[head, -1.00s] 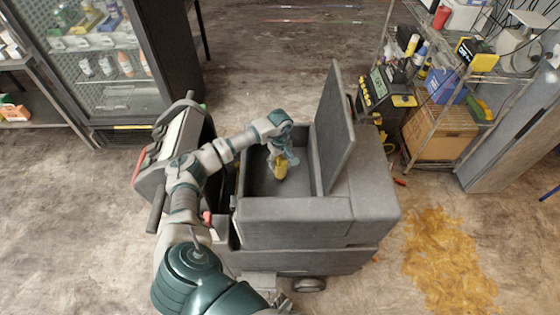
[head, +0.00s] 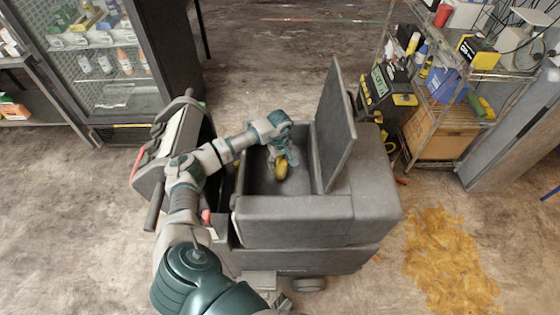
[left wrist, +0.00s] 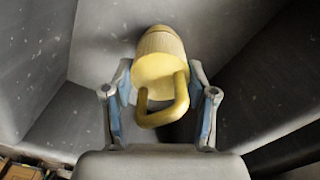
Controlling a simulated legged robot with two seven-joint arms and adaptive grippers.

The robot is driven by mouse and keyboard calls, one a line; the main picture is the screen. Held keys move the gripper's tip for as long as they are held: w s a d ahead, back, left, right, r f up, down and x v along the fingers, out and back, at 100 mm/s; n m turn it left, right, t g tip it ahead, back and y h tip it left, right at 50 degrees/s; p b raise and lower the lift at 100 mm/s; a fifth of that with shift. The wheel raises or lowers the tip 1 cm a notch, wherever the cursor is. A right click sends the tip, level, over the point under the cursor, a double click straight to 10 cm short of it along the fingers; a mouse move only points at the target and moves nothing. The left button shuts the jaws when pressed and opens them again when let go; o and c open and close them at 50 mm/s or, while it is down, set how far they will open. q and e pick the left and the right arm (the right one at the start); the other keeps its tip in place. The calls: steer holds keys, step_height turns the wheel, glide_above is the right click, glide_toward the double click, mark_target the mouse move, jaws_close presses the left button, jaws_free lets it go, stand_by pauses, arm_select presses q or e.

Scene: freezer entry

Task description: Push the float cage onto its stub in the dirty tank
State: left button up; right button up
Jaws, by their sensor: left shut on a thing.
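The yellow float cage (head: 281,173) is inside the open grey dirty tank (head: 290,208) of the floor machine. In the left wrist view the cage (left wrist: 158,62) is a ribbed cylinder with a loop handle towards me. My left gripper (head: 284,158) reaches down into the tank from above, its fingers on both sides of the cage; it also shows in the left wrist view (left wrist: 160,92). The cage's far end is close to the tank's inner surface; I cannot tell whether it touches. The stub is hidden. My right gripper is not clearly in view.
The tank's lid (head: 336,125) stands open along the right side of the opening. The machine's handle and control panel (head: 165,155) are at the left. A wire shelf (head: 440,100) stands at the right, with a yellow-brown spill (head: 447,260) on the floor.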

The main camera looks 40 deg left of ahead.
arm_select(q)
steer(key=shift+f+b, duration=0.5)
steer(key=shift+f, duration=0.3)
steer(key=o, duration=1.2)
steer(key=shift+o, duration=0.2)
steer(key=shift+r, duration=0.1)
step_height(320, 180, up, 12)
steer(key=shift+f, duration=0.15)
